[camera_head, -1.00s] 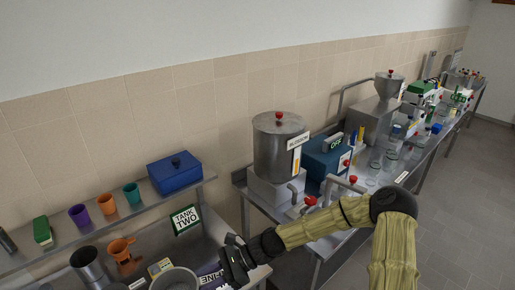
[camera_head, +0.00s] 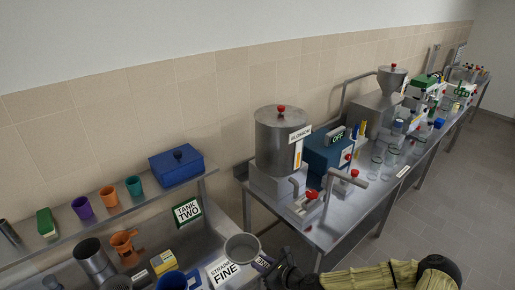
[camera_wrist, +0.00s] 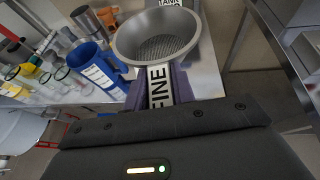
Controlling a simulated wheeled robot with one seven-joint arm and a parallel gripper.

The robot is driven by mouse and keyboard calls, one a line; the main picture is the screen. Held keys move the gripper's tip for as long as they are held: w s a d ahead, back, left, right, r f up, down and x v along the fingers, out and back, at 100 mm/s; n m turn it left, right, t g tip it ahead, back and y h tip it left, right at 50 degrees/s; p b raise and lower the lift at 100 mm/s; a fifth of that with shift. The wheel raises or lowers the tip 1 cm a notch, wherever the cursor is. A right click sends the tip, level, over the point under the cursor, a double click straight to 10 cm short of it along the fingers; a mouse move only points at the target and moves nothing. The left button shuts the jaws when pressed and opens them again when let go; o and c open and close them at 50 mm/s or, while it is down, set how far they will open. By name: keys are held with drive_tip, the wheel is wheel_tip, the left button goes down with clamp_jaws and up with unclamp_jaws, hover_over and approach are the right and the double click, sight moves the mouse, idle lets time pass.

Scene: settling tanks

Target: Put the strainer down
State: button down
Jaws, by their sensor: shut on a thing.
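The bowl appears raised above the counter's right end. A white STRAINER FINE label (camera_head: 222,273) lies on the counter (camera_head: 205,240), just left of and below the bowl in the picture.
A blue jug (camera_wrist: 93,70) stands close left of the strainer; glassware is farther left. A metal cylinder (camera_head: 92,259), an orange funnel (camera_head: 122,243) and a yellow box (camera_head: 163,262) stand on the counter. A TANK TWO sign (camera_head: 187,211) is behind. A gap separates the bench with the steel tank (camera_head: 279,140).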

drive_tip(key=w+d+r+m+t+h, duration=0.15)
drive_tip(key=d+m+t+h, duration=0.25)
drive_tip(key=d+m+h, duration=0.8)
wheel_tip(320, 180, down, 23)
drive_tip(key=d+n+y+b, duration=0.1)
drive_tip(key=n+b, duration=0.1)
drive_tip(key=b, duration=2.1)
drive_tip(key=shift+d+y+b, duration=0.35)
drive_tip(key=shift+y, duration=0.05)
drive_tip(key=shift+r, duration=0.1)
drive_tip(key=s+r+p, duration=0.4)
drive_tip(key=r+p, duration=0.7)
drive_tip(key=p, duration=0.6)
drive_tip(key=shift+s+r, duration=0.2)
drive_tip(key=shift+r, duration=0.1)
drive_tip(key=shift+f, duration=0.1)
